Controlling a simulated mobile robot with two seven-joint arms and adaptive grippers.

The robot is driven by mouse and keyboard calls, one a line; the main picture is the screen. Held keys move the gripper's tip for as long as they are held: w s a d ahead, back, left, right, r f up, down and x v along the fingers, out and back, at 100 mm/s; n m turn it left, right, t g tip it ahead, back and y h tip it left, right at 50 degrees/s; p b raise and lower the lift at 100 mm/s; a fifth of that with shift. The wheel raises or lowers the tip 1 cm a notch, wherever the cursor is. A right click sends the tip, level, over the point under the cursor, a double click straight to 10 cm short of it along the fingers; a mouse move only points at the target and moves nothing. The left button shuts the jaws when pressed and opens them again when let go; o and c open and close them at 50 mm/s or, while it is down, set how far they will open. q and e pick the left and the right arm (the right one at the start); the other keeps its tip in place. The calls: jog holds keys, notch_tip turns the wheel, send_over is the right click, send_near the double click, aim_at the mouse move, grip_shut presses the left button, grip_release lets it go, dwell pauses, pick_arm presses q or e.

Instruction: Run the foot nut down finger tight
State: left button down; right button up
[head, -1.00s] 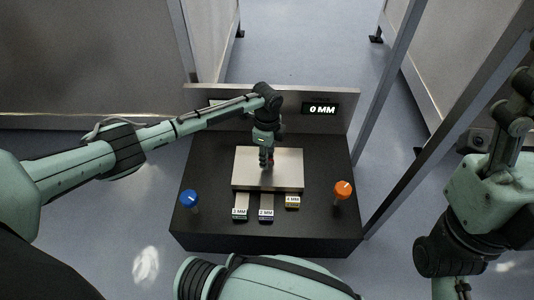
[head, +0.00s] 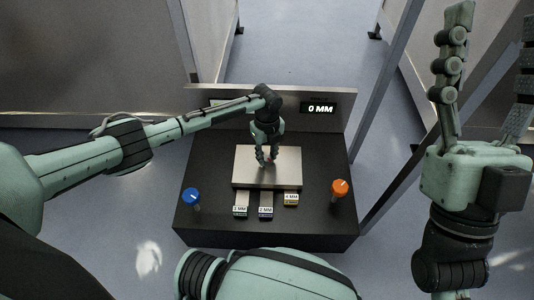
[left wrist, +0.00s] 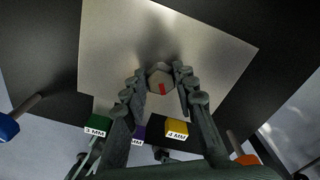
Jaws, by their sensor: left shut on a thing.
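The foot nut (left wrist: 160,78) is a grey hexagonal piece with a red mark on its face, in the middle of a pale metal plate (left wrist: 110,45). The plate (head: 250,178) also shows in the head view, on the black bench. My left gripper (head: 266,163) points down over the plate's middle. In the left wrist view its two fingers (left wrist: 159,82) stand on either side of the nut and are shut on it. The nut is mostly hidden by the fingers in the head view. My right gripper (head: 485,75) is raised at the right, fingers apart and empty.
A blue knob (head: 191,196) and an orange knob (head: 340,189) stand at the bench's front corners. Green, purple and yellow labelled blocks (left wrist: 176,127) lie along the plate's front edge. A display (head: 319,108) on the back panel reads 0 MM.

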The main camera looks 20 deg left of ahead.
aim_at(267, 157)
pick_arm(q)
jog(key=shift+s+d, duration=0.1)
dwell(0.4)
jog(key=c, duration=1.2)
grip_release()
jog(key=shift+r, duration=0.1)
notch_tip(267, 157, up, 12)
